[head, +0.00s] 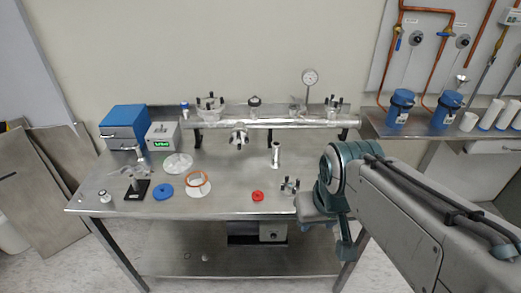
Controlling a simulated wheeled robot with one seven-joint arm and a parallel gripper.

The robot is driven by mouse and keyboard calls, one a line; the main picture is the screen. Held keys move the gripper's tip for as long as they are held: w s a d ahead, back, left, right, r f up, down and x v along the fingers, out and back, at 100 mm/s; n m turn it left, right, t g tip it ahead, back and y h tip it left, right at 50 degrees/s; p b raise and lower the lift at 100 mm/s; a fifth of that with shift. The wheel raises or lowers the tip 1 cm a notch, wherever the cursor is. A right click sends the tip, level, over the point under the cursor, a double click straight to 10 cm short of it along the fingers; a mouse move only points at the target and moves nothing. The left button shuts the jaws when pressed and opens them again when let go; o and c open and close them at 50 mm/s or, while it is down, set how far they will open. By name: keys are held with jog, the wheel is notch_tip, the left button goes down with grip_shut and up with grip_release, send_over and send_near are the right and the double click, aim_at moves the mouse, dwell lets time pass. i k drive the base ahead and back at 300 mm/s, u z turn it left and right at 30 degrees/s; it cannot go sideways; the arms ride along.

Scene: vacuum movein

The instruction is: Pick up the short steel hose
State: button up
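A short shiny metal cylinder (276,155), which looks like the short steel hose, stands upright on the steel table (225,201), right of centre. It is below the long horizontal steel pipe. My arm reaches in from the lower right. Its wrist end, with what seems to be my gripper (316,207), is over the table's right front edge, to the right of and nearer than the hose, clearly apart from it. The fingers are hidden or too small to tell, so I cannot see whether they are open. I see nothing held.
A long steel pipe (270,123) with a gauge (309,77) runs along the table's back. A red ring (257,196), a clamp (289,186), a blue disc (163,191) and an orange ring (197,178) lie in front.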

aim_at(276, 144)
jog(key=u, duration=0.4)
jog(key=i, duration=0.85)
